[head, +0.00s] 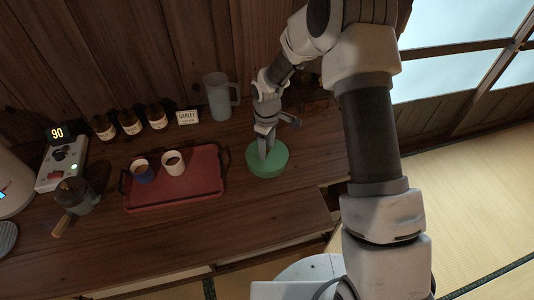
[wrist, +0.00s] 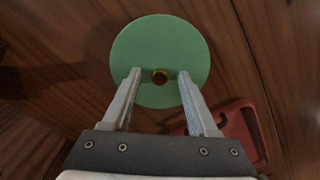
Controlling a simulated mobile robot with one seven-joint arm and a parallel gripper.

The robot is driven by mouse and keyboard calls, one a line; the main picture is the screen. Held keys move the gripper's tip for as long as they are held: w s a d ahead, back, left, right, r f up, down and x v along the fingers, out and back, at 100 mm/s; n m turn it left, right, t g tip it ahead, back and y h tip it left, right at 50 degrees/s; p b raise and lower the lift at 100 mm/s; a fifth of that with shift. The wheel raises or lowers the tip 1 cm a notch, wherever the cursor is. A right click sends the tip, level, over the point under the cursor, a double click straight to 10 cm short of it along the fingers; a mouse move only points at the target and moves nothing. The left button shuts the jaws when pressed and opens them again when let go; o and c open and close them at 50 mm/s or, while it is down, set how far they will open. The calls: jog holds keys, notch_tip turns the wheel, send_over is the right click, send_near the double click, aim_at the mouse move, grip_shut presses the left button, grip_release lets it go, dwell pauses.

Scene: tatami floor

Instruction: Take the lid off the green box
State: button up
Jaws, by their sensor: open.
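The round green box (head: 279,160) stands on the wooden counter, right of the red tray. My gripper (head: 266,150) is over the box, pointing down. In the wrist view my gripper (wrist: 159,74) is open, with one finger on each side of the knob. I cannot tell whether the fingers touch the lid. The lid sits level on the box, and the box's side is hidden in the wrist view.
A pitcher (head: 218,97), a label card (head: 187,117) and several dark bottles (head: 130,122) stand along the back wall.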

grip_shut()
jog(key=shift+r, duration=0.1)
dwell(0.3)
